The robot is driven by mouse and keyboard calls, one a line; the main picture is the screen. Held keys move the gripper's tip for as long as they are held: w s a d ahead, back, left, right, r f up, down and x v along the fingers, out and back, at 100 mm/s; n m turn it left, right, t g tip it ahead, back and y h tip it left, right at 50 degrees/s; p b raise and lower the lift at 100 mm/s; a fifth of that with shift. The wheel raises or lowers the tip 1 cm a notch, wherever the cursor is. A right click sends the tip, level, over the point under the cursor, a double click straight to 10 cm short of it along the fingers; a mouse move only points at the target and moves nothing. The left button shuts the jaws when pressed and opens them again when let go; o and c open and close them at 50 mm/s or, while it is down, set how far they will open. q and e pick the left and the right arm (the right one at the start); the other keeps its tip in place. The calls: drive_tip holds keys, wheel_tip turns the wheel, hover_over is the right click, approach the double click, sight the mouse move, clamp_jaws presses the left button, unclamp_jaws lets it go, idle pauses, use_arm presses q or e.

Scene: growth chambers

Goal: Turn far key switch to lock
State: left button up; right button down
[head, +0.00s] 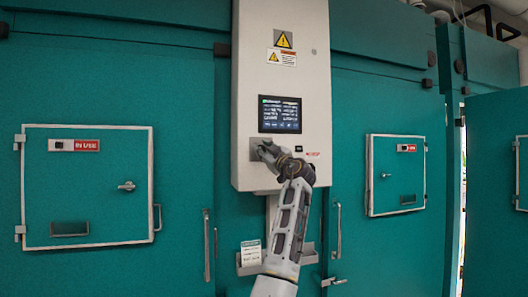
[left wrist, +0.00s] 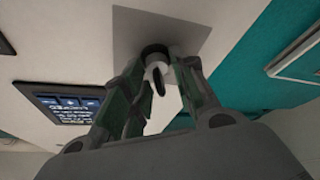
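The key switch (left wrist: 157,73) shows in the left wrist view as a pale round collar with a dark key standing out of it. It sits on a grey plate (left wrist: 190,22) on the white control cabinet (head: 282,95). My left gripper (head: 264,150) is at this plate, below and left of the screen, and hides the switch in the head view. In the left wrist view my left gripper (left wrist: 160,66) has its fingers apart, one on each side of the key. I see no clear contact with the key. My right gripper is not in view.
A dark touch screen (head: 280,114) is just above my left gripper. Teal chamber doors with small hatches, one at left (head: 87,187) and one at right (head: 396,175), flank the cabinet. Door handles (head: 207,245) stand out below. The space before the cabinet looks clear.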

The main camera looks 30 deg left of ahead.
use_arm(q)
drive_tip(key=v, duration=1.2)
drive_tip(key=shift+w, duration=0.15)
idle(0.6)
